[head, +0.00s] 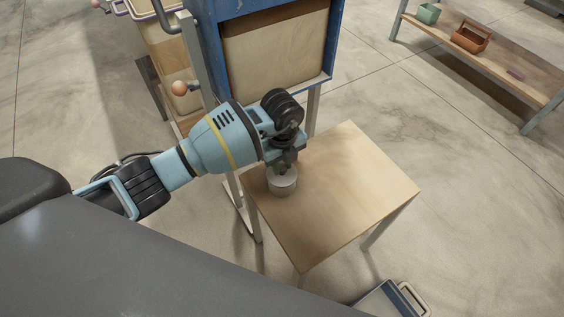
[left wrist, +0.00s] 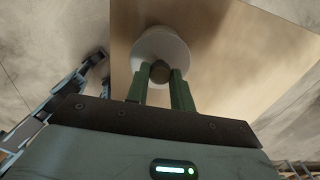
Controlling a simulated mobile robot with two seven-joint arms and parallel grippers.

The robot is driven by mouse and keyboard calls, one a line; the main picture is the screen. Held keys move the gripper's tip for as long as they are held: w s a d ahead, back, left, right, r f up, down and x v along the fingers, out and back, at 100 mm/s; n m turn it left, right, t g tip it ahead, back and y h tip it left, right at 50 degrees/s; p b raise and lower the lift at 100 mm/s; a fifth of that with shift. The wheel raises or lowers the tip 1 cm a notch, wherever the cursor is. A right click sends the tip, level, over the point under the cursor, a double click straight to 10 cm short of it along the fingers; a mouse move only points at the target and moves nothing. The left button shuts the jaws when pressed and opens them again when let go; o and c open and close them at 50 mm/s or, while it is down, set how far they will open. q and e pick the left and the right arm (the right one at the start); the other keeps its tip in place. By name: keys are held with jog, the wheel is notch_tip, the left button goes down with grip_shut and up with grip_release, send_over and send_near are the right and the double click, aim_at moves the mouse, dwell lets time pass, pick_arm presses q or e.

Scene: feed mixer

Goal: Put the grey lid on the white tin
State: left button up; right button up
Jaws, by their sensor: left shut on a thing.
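The white tin (head: 282,188) stands upright on the small wooden table, near its left corner. The grey lid (head: 282,173) is at the top of the tin, under my left gripper (head: 284,163). I cannot tell whether the lid rests on the rim or is slightly above it. In the left wrist view, the two green fingers of my left gripper (left wrist: 159,82) are shut on a dark round knob (left wrist: 159,71), with a pale round shape behind it. The gripper hides part of the lid. My right gripper is not in view.
The wooden table (head: 350,190) is bare to the right of the tin. A blue-framed machine (head: 332,40) stands just behind it. A low bench (head: 500,62) at the far right holds a green container (head: 428,14) and an orange-brown basket (head: 470,38).

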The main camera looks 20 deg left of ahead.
pick_arm(q)
jog(key=shift+p, duration=0.45)
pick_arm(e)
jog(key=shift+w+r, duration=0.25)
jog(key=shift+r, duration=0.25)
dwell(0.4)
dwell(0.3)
pick_arm(q)
jog(key=o, duration=1.5)
jog(key=shift+c, duration=0.2)
jog(key=shift+r, duration=0.1)
notch_tip(320, 180, up, 9)
jog(key=p, duration=0.5)
jog(key=shift+p, duration=0.35)
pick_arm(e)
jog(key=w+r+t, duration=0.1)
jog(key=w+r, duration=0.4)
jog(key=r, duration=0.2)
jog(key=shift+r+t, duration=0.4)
